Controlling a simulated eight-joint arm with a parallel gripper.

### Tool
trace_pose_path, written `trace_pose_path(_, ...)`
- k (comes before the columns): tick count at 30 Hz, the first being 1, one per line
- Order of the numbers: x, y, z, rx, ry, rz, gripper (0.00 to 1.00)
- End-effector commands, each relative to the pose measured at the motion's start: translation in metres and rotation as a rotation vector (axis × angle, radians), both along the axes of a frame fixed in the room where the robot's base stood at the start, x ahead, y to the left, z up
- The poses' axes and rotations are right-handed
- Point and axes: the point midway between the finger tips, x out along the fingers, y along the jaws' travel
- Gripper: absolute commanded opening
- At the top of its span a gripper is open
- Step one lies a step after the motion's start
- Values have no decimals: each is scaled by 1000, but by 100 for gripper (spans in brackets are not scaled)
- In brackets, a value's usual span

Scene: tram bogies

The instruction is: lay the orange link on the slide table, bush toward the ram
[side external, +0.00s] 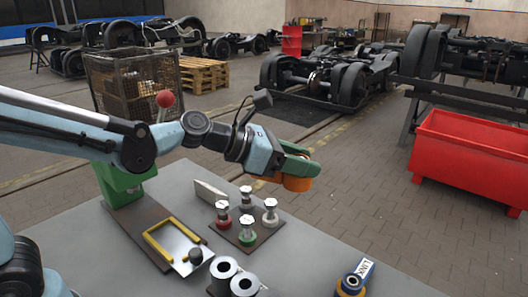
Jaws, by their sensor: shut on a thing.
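My gripper (300,164), with green fingers, is at the middle of the side view, in the air beyond the table's far edge. It is shut on an orange part, which I take as the orange link (297,184). The fingers hide most of it, and I cannot make out its bush. The slide table (185,248) looks like a pale plate with a yellow rail frame (158,240) and a dark ball knob (195,256), left of and nearer than my gripper. A green press (122,184) stands behind it. My arm hides the press's upper part, and I cannot make out the ram.
Several bolt-like posts with coloured collars stand on a brown board (259,238). Two grey hollow cylinders (243,285) stand at the front. A blue link marked LINK (364,268) lies at the right front. A red-knobbed lever (165,99) rises behind my arm. A red bin (468,160) stands right.

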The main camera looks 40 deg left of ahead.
Motion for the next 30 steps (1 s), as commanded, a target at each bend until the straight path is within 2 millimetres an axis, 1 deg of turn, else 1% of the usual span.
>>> trace_pose_path(1,0,-19,-9,-1,-1,-39,0)
trace_pose_path(3,-2,-41,-21,-1,-1,-87,0)
trace_pose_path(6,-9,-73,-40,0,-1,-153,0)
trace_pose_path(9,-17,-100,-56,1,-2,-211,0)
trace_pose_path(12,-27,-121,-70,1,-2,-257,0)
trace_pose_path(15,-34,-135,-80,2,-2,-289,0)
trace_pose_path(18,-38,-143,-85,2,-2,-307,0)
trace_pose_path(21,-36,-144,-91,0,-1,-313,0)
trace_pose_path(23,-30,-141,-95,0,-1,-312,0)
trace_pose_path(30,2,-118,-119,1,-2,-310,0)
